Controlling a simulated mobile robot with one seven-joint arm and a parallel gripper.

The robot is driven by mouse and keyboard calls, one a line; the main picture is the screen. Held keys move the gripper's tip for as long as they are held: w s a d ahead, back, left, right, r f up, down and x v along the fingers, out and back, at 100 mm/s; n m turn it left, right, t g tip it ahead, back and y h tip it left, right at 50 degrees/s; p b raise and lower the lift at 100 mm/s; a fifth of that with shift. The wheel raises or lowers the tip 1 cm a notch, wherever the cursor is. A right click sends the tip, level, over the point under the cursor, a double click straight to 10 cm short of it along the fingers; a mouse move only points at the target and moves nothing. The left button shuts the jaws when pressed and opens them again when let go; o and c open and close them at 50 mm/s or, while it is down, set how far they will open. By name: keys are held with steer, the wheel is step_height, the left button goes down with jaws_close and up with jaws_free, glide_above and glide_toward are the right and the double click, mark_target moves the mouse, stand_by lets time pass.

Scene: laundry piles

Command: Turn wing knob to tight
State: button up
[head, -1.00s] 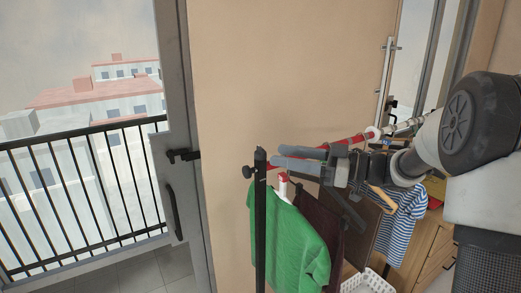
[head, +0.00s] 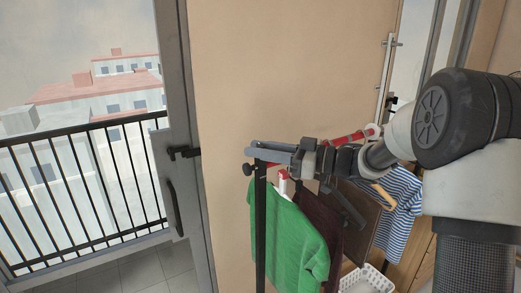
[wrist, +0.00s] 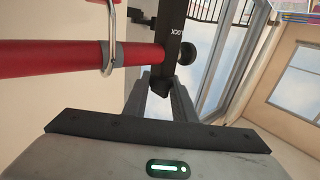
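The wing knob (head: 248,170) is a small black knob on the left side of the rack's black post (head: 261,215), near its top. Whether a finger touches the post is unclear.
A red rail (wrist: 50,58) with a metal hanger hook (wrist: 109,45) runs to the post. A green shirt (head: 290,240) and a striped shirt (head: 398,200) hang below my arm. A white basket (head: 367,280) stands beneath. A balcony door (head: 180,120) is left.

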steer(key=shift+r+n+g+p, duration=0.15)
steer(key=shift+n+g+p, duration=0.25)
steer(key=shift+g+p, duration=0.25)
steer(key=shift+c, duration=0.2)
steer(key=shift+n+g+y, duration=0.3)
steer(key=shift+g, duration=0.05)
steer(key=o, duration=1)
steer(key=shift+o, duration=0.2)
steer(key=shift+d+f, duration=0.15)
steer(key=shift+f, duration=0.05)
steer(key=s+d+b, duration=0.2)
steer(key=s+d, duration=0.1)
steer(key=d, duration=1.4)
